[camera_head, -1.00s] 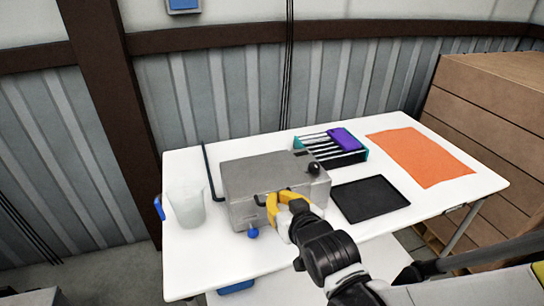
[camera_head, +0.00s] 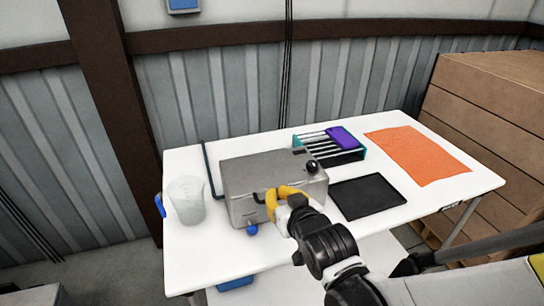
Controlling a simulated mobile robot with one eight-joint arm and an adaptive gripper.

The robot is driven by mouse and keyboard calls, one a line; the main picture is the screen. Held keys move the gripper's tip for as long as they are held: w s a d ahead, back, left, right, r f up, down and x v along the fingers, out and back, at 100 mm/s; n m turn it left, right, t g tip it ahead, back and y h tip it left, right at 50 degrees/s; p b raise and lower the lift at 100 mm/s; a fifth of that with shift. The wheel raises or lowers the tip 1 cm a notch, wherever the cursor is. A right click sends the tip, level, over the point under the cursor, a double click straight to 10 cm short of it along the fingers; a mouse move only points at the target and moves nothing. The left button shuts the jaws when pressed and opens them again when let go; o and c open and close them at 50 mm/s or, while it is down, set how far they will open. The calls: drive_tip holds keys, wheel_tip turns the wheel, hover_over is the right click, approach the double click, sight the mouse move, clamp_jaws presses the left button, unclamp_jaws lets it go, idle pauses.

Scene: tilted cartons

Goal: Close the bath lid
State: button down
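The bath (camera_head: 243,207) is a grey metal box on the white table. Its lid (camera_head: 262,172) lies across the top and looks down or nearly down; a small gap cannot be ruled out. A black knob (camera_head: 312,166) stands at the right of the top, and a blue knob (camera_head: 252,229) is low on the front. My gripper (camera_head: 276,204) has yellow fingers and is at the front of the bath, by the dark handle near the upper front edge. Its fingertips are partly hidden, and I cannot tell whether they grip or touch the handle.
A translucent jug (camera_head: 187,200) with a blue handle stands left of the bath. A black tray (camera_head: 369,196) lies to the right. Behind it is a teal rack (camera_head: 322,146) with a purple item (camera_head: 342,137). An orange mat (camera_head: 418,155) lies at far right.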

drive_tip(key=s+d+f+b, duration=0.3)
drive_tip(key=s, duration=0.6)
drive_tip(key=s+d+r+m+g+h, duration=0.1)
drive_tip(key=s+d+g+h, duration=0.1)
drive_tip(key=d, duration=0.4)
drive_tip(key=s+d+r+m+g+h, duration=0.1)
drive_tip(key=s+d+m+g, duration=0.1)
drive_tip(key=s+d+g, duration=0.2)
drive_tip(key=shift+s+d+h, duration=0.4)
drive_tip(key=shift+s+d, duration=0.45)
drive_tip(key=shift+d, duration=0.25)
idle(0.3)
